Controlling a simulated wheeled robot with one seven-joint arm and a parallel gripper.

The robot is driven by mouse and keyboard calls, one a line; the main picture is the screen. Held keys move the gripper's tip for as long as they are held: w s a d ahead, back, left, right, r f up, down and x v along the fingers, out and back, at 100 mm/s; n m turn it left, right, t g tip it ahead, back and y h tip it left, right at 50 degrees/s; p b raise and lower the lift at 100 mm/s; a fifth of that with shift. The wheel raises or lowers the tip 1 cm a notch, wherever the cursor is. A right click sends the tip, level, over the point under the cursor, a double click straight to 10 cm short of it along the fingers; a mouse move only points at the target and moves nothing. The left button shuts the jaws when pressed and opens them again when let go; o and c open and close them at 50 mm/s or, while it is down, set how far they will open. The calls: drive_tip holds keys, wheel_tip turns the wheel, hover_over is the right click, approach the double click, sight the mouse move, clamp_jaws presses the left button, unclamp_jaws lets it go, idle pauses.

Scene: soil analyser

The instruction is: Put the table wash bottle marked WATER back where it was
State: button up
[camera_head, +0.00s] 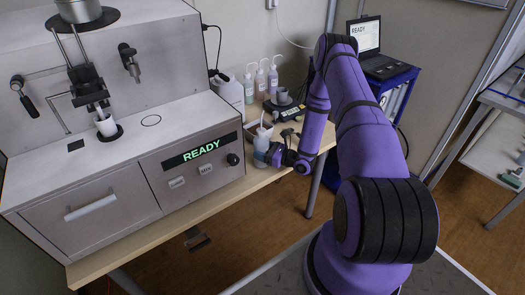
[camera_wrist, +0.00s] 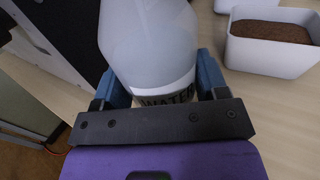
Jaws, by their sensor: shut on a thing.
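The wash bottle marked WATER (camera_wrist: 150,45) is a pale translucent bottle with a dark-lettered label, partly hidden behind my gripper's front plate in the wrist view. In the head view the bottle (camera_head: 261,142) stands upright at the front edge of the wooden table (camera_head: 228,195), right beside the soil analyser (camera_head: 150,130). My gripper (camera_head: 272,155) is shut on it, with a blue finger on each side of the bottle; it also shows in the wrist view (camera_wrist: 165,82). I cannot tell whether the bottle's base touches the table.
A white tub of brown soil (camera_wrist: 272,38) stands right of the bottle. Several other wash bottles (camera_head: 260,80) stand at the back beside a white canister (camera_head: 229,90). A scale with a grey cup (camera_head: 283,97) is behind. A laptop (camera_head: 378,60) sits on a blue cart.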

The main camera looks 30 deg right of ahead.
drive_tip(key=shift+f, duration=0.1)
drive_tip(key=o, duration=0.7)
